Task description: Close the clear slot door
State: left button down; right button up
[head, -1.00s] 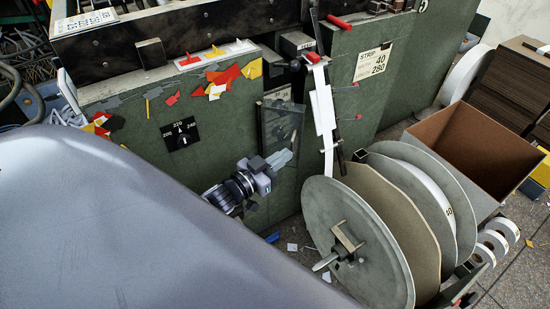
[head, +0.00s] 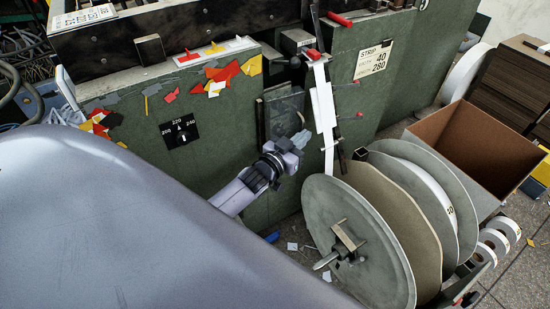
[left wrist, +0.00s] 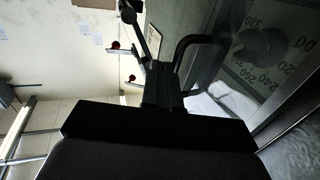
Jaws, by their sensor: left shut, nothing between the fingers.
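The clear slot door (head: 285,106) is a small see-through pane in a dark frame on the green machine front, left of the white strip. How far it stands open is hard to tell. My left gripper (head: 303,140) is shut and empty, at the lower right part of the pane; whether it touches the pane is unclear. In the left wrist view, a clear pane (left wrist: 285,105) fills the right side, with a numbered dial showing behind it. Dark parts of my gripper fill the lower middle there. My right gripper is not in view.
A white strip (head: 324,110) hangs just right of the gripper, beside a dark upright bar. Large reel discs (head: 345,255) stand close below right. A dial (head: 180,133) and paper scraps are at left. An open cardboard box (head: 470,150) stands at right.

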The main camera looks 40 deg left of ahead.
pick_arm(q)
jog(key=shift+w+a, duration=0.1)
jog(key=shift+w, duration=0.3)
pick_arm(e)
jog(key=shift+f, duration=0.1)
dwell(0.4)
